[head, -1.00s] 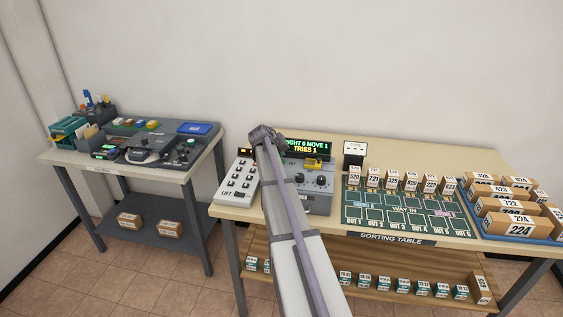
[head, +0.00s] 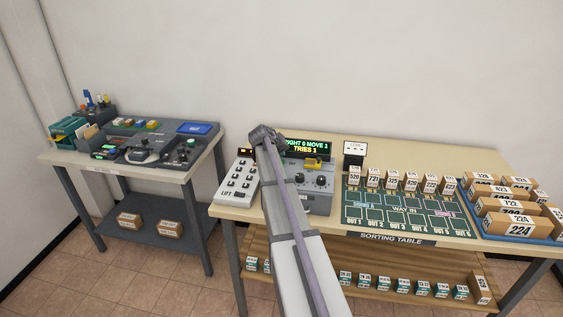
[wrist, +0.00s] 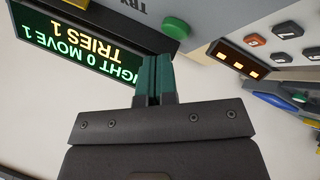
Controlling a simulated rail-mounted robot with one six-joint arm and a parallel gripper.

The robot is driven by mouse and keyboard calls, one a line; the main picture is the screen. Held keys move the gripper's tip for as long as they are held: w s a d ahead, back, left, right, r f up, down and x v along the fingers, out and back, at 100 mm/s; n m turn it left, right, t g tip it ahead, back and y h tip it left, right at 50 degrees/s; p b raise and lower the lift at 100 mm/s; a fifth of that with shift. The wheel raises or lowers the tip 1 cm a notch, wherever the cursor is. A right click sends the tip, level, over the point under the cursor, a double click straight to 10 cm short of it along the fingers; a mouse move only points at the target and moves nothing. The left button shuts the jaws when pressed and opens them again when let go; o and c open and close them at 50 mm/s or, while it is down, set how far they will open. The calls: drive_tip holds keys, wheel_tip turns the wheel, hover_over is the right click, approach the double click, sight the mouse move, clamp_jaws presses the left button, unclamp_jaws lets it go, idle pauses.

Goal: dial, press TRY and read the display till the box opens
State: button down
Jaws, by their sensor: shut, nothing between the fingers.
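The dial box (head: 318,187) is a grey console on the sorting table with small dark knobs on its face. Its display (head: 308,147) reads "...IGHT 0 MOVE 1" above "TRIES 1", the first letters being hidden by my arm. In the wrist view the display (wrist: 80,42) appears upside down with the same words. The green TRY button (wrist: 177,25) shows in the wrist view, just beyond the fingertips, with a gap that I cannot judge. My gripper (wrist: 155,57) is shut and empty, its teal fingers together. In the head view my arm hides the gripper and the button.
A LIFT keypad (head: 238,184) stands just left of the box. A CODE card (head: 354,152) stands to its right, behind numbered parcels and a green sorting mat (head: 400,219). A blue tray (head: 475,228) of parcels is at the far right. A side table (head: 75,157) stands left, across a gap.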

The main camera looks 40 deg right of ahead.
drive_tip(key=shift+f+b, duration=0.45)
drive_tip(key=shift+f+b, duration=0.45)
idle(0.5)
drive_tip(key=shift+r+p, duration=0.9)
wheel_tip(320, 180, up, 5)
drive_tip(key=p, duration=0.5)
drive_tip(key=shift+r, duration=0.1)
